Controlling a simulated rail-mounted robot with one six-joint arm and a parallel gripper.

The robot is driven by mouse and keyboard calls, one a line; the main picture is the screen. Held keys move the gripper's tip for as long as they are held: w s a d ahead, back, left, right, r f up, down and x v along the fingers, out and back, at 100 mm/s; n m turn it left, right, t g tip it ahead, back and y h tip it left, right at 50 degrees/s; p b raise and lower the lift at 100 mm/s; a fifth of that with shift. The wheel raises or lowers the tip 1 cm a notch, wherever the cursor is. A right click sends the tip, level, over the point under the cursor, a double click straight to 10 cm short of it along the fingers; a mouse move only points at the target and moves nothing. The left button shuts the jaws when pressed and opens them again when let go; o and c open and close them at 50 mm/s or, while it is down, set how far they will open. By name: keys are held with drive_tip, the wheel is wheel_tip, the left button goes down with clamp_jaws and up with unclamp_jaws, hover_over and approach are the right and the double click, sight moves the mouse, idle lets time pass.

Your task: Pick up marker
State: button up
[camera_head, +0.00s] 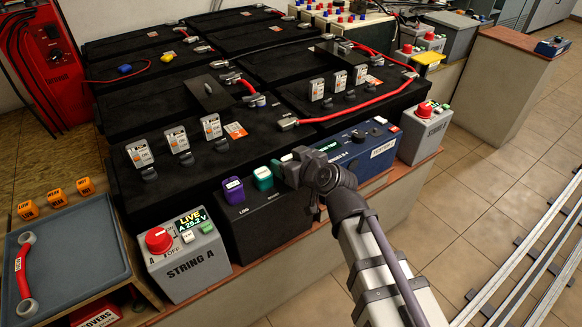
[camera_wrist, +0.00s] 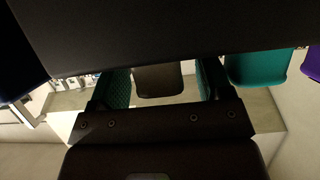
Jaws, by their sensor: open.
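My gripper (camera_head: 297,168) is open at the black LOG box (camera_head: 262,222), just right of a teal piece (camera_head: 263,178) and a purple piece (camera_head: 232,190) standing in its top. In the wrist view, a dark brown, rounded piece (camera_wrist: 158,80) lies between my two open fingers, with a gap on either side. The teal piece (camera_wrist: 256,68) is just right of the fingers there, and part of the purple piece shows at the right edge. Which piece is the marker I cannot tell; no marker label is readable. In the head view my gripper hides the dark piece.
The STRING A switch box (camera_head: 183,258) stands left of the LOG box. A blue instrument (camera_head: 358,148) stands right behind my gripper. Black batteries (camera_head: 190,160) with tags and red cables fill the bench behind. A grey tray (camera_head: 75,282) holds a red cable link.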

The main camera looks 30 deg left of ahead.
drive_tip(key=shift+c, duration=0.3)
drive_tip(key=c, duration=0.9)
drive_tip(key=shift+r, duration=0.1)
drive_tip(key=shift+c, duration=0.2)
